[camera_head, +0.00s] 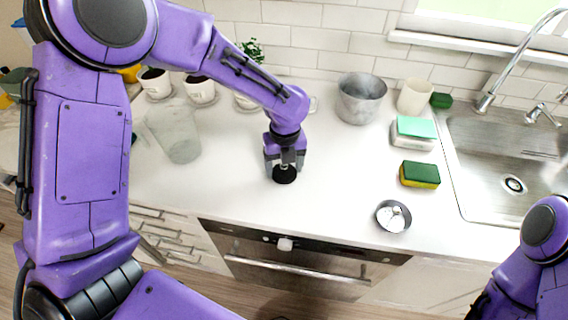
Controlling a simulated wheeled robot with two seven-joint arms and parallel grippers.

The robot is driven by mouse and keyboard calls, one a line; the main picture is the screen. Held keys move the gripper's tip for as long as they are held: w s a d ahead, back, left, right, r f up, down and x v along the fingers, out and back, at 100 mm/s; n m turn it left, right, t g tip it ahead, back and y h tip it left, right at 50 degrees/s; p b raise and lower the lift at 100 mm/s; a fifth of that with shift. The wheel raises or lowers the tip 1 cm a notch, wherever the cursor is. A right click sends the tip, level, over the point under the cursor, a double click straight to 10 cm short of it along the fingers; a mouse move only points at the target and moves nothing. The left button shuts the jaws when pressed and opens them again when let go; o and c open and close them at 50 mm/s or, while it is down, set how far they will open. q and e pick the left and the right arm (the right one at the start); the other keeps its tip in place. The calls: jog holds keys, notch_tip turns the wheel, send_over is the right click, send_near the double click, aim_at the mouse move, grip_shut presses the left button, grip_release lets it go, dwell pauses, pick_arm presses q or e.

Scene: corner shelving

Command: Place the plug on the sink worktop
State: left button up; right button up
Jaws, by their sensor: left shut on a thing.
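My left gripper (285,160) points straight down over the middle of the white worktop (330,195). It is shut on the plug (284,175), a small black round piece with a lighter upper part between the fingers. The plug is at or just above the worktop surface; I cannot tell whether it touches. The steel sink (480,185) is to the right of the worktop. Part of my right arm shows at the lower right, but its gripper is out of view.
A small round metal dish (393,216), a green-yellow sponge (419,174) and a green-topped box (414,132) stand right of the gripper. A metal pot (361,98) and a cream cup (414,97) are behind. A translucent container (175,135) stands left. Worktop around the plug is clear.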

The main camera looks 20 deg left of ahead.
pick_arm(q)
jog(key=o, duration=1)
jog(key=shift+s, duration=0.1)
jog(key=shift+o, duration=0.2)
notch_tip(320, 180, up, 12)
